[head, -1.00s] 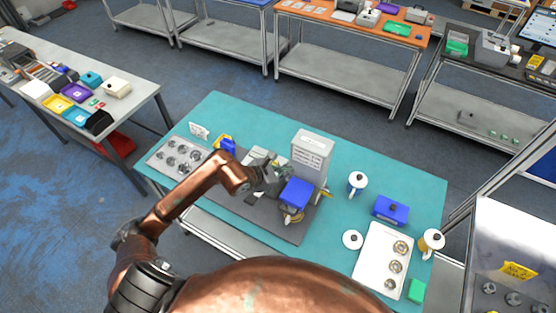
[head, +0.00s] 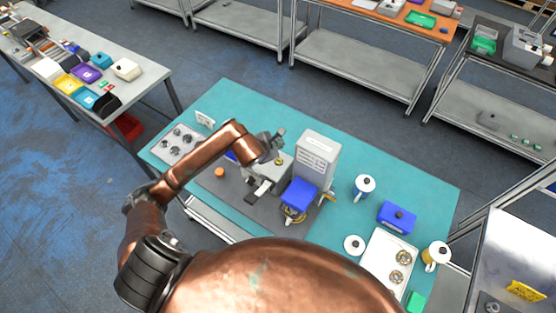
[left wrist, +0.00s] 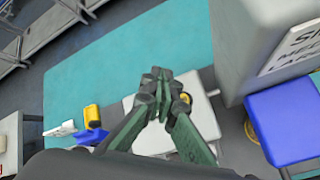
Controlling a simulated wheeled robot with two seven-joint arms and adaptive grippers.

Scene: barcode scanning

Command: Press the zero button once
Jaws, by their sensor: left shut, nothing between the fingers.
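A grey device (head: 285,172) stands on the dark mat of the teal table, left of a tall grey box with a printed label. Its pale top (left wrist: 203,118) lies below my left gripper in the left wrist view. A small round yellow piece (left wrist: 185,98) shows just right of the fingertips; I cannot tell whether it is the zero button, and no button label is readable. My left gripper (head: 279,134) is over the device's far side in the head view. Its fingers (left wrist: 158,84) are shut and empty; contact cannot be told. My right gripper is not in view.
The tall grey box (head: 317,158) and a blue block (head: 299,194) stand close right of the device. A small orange round piece (head: 219,172) lies on the mat to the left. Mugs (head: 364,187) and a blue box (head: 397,215) stand on the table's right side.

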